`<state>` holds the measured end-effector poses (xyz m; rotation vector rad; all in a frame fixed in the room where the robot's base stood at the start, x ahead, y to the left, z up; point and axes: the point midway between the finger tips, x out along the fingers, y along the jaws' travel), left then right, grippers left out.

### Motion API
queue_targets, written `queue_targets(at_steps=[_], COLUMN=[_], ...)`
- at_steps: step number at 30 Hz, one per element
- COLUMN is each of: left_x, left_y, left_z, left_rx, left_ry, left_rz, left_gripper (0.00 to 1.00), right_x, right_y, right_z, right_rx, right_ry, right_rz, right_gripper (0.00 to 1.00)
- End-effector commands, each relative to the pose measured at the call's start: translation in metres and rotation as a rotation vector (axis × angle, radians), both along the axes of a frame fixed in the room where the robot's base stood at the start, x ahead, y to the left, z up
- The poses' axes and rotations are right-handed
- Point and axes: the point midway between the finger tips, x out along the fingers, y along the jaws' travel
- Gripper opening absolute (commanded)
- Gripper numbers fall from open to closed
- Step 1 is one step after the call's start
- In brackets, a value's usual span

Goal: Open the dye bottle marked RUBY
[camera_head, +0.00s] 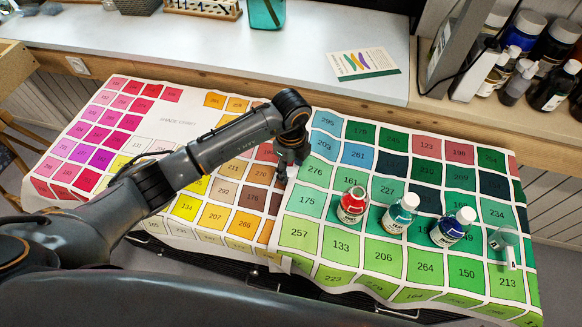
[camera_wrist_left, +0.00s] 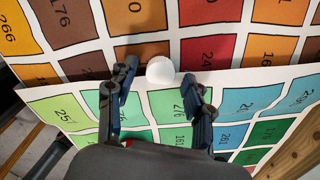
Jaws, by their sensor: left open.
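A bottle with red liquid (camera_head: 351,206) stands upright on the green part of a printed colour chart (camera_head: 320,262). Its label is too small to read. Its top looks red, with no white cap seen on it. My left gripper (camera_head: 286,168) is to the left of this bottle, low over the chart, pointing down. In the left wrist view its two fingers (camera_wrist_left: 160,84) are apart. A white round thing like a cap (camera_wrist_left: 160,70) shows between the fingertips, near a seam in the chart; whether it touches them I cannot tell. My right gripper is not in view.
A teal bottle (camera_head: 398,214) and a blue bottle (camera_head: 453,228), both white-capped, stand right of the red one. A clear container (camera_head: 504,246) is at the chart's right. Behind are a card (camera_head: 362,64) and several dark bottles (camera_head: 553,88). The chart's left part is clear.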

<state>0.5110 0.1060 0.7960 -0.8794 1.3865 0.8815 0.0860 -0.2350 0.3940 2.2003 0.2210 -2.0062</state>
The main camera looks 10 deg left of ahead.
Motion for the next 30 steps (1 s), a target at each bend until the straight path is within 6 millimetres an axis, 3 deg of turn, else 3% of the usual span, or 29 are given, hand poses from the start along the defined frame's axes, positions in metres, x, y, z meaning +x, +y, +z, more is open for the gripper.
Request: queue_targets(at_steps=[16,21,30], left_x=[0.002,0.001,0.000], left_y=[0.000,0.000,0.000], left_z=[0.102,0.116,0.118], left_rx=[-0.002,0.000,0.000], left_ry=[-0.006,-0.003,-0.001], left_rz=[-0.001,0.001,0.000], left_gripper=[0.52,0.52,0.52], right_x=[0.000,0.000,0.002], right_y=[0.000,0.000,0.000], right_z=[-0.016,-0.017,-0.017], right_rx=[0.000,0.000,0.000], right_ry=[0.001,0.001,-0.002], right_rz=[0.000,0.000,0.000], right_gripper=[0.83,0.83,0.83])
